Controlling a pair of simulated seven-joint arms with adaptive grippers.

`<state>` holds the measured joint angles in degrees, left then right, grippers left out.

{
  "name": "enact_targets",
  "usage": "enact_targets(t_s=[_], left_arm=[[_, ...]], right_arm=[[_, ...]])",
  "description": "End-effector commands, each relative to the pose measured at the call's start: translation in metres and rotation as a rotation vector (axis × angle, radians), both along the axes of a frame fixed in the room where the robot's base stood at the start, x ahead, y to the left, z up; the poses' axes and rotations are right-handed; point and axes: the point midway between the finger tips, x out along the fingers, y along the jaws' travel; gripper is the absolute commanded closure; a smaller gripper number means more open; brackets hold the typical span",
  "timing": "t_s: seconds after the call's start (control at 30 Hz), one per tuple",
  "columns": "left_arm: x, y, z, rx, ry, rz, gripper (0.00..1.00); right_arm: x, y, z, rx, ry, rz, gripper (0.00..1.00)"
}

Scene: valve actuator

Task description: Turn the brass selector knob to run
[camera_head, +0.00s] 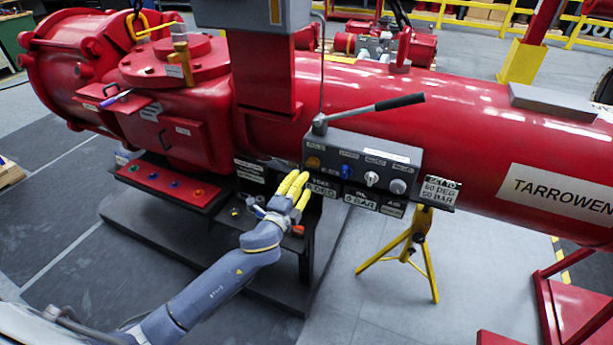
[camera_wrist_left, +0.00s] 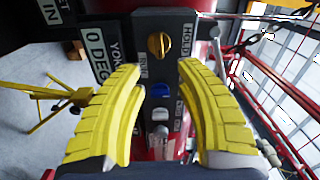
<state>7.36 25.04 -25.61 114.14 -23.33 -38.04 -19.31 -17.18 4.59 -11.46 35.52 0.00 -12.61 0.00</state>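The brass selector knob (camera_head: 313,162) is at the left end of the grey control panel (camera_head: 345,146) on the red actuator. In the left wrist view the brass knob (camera_wrist_left: 158,45) is round with a raised grip bar, and a HOLD label (camera_wrist_left: 187,40) stands beside it. My left gripper (camera_head: 298,184) has yellow fingers and is just below and left of the knob in the head view. In the wrist view the gripper (camera_wrist_left: 158,72) is open, its fingers spread on either side of the panel, with nothing between the tips. The knob lies beyond the tips, apparently untouched. My right gripper is not in view.
A blue knob (camera_head: 346,171), a silver knob (camera_head: 371,178) and a grey knob (camera_head: 398,186) follow along the panel. A lever (camera_head: 370,108) rises above it. Readout plates show 0 DEG and 0 BAR (camera_head: 361,201). A yellow tripod (camera_head: 411,245) stands below right.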

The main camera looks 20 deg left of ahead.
Motion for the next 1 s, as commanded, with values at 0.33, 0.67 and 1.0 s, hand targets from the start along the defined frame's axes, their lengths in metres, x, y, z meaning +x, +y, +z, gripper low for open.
enact_targets(t_s=[0.33,0.67,1.0], left_arm=[[-0.021,0.002,0.000,0.000,0.000,-0.001,0.66],[-0.021,0.002,0.000,0.000,-0.001,-0.001,0.66],[-0.013,0.001,-0.029,-0.115,0.057,-0.032,0.66]], right_arm=[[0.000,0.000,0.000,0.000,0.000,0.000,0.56],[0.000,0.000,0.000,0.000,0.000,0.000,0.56],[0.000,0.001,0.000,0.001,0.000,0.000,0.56]])
